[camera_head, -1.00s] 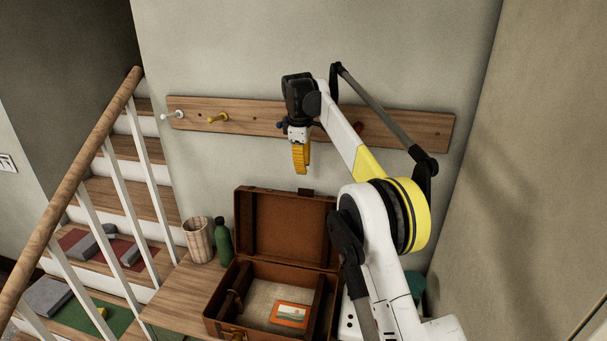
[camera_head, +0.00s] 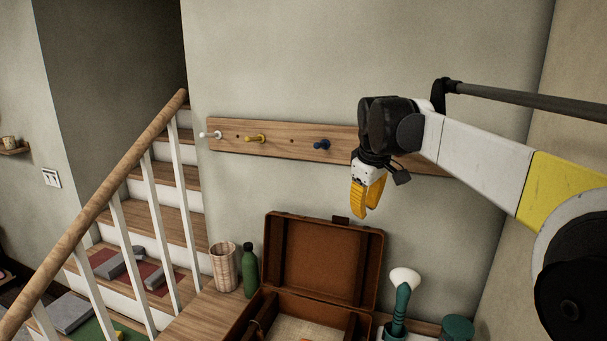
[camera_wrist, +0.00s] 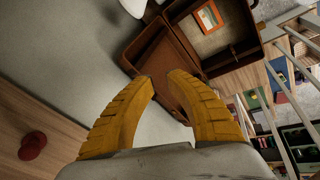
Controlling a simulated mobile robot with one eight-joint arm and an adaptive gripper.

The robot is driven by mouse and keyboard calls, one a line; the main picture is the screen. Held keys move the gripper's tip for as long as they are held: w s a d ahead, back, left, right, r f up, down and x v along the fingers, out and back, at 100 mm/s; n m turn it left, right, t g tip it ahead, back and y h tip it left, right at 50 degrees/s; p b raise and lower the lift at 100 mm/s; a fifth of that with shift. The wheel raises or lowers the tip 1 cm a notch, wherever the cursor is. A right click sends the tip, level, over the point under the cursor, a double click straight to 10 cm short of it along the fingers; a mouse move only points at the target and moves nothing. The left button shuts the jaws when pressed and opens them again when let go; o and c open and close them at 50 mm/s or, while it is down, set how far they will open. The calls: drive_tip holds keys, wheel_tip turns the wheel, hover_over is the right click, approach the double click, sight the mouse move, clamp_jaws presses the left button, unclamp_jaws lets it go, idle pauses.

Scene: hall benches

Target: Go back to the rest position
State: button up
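My gripper (camera_head: 362,210) hangs in front of the wall at the right part of the wooden peg rail (camera_head: 290,142), with its yellow fingers pointing down. In the wrist view the two fingers of my gripper (camera_wrist: 163,82) are apart with nothing between them. My arm comes in from the right and hides the right part of the rail. The lid of the open brown suitcase (camera_head: 322,258) is below and to the left of the fingers.
A woven cup (camera_head: 224,267), a green bottle (camera_head: 250,271) and a teal-handled, white-headed object (camera_head: 401,300) flank the suitcase. Stair railing stands left.

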drive_tip(key=s+d+f+m+t+b, duration=0.1)
drive_tip(key=s+f+m+b, duration=0.3)
drive_tip(key=s+f, duration=1)
drive_tip(key=s+d+f+m+t+b, duration=0.2)
drive_tip(key=s+f+b, duration=0.7)
drive_tip(key=s+f, duration=0.5)
drive_tip(key=s+d+m, duration=0.1)
drive_tip(key=s+m, duration=0.1)
drive_tip(key=s, duration=0.3)
drive_tip(key=shift+m, duration=0.3)
